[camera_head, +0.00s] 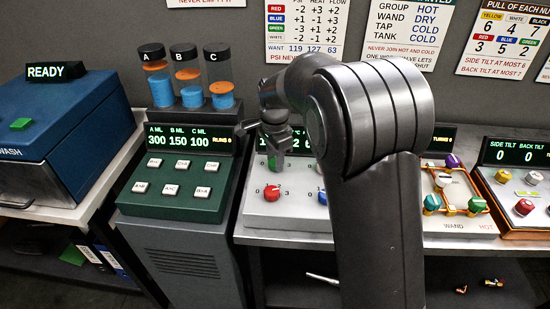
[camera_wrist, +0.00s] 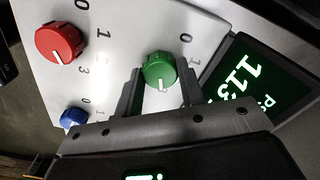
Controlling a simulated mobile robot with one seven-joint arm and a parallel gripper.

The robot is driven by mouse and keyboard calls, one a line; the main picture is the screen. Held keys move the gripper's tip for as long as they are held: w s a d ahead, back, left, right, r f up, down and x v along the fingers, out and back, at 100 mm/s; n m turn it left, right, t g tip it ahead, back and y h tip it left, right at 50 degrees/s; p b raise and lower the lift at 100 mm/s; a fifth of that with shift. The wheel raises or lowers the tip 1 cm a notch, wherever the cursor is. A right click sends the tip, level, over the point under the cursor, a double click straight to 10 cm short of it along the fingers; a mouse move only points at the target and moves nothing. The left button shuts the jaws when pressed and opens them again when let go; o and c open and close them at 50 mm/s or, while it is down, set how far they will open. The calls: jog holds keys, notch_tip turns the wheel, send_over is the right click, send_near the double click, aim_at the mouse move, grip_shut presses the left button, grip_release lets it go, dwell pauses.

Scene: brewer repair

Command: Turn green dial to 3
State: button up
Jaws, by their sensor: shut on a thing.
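The green dial (camera_wrist: 159,70) sits on a pale panel and has a white pointer mark, which points toward the bottom of the wrist view. A 0 is printed near it; its other numbers are partly hidden. In the head view the green dial (camera_head: 274,163) shows just below my gripper (camera_head: 273,141). In the wrist view the fingers of my gripper (camera_wrist: 160,84) stand on either side of the green dial, shut on it. The number under the pointer is hidden by the gripper.
A red dial (camera_wrist: 60,42) and a blue dial (camera_wrist: 73,118) sit on the same panel, close by. A green-lit display (camera_wrist: 243,84) borders the panel. In the head view, a dark green console (camera_head: 178,209) with tubes stands to the left. My arm hides the panel's right part.

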dwell(0.4)
jog(key=o, duration=1)
notch_tip(320, 180, up, 11)
jog(key=shift+f, duration=0.1)
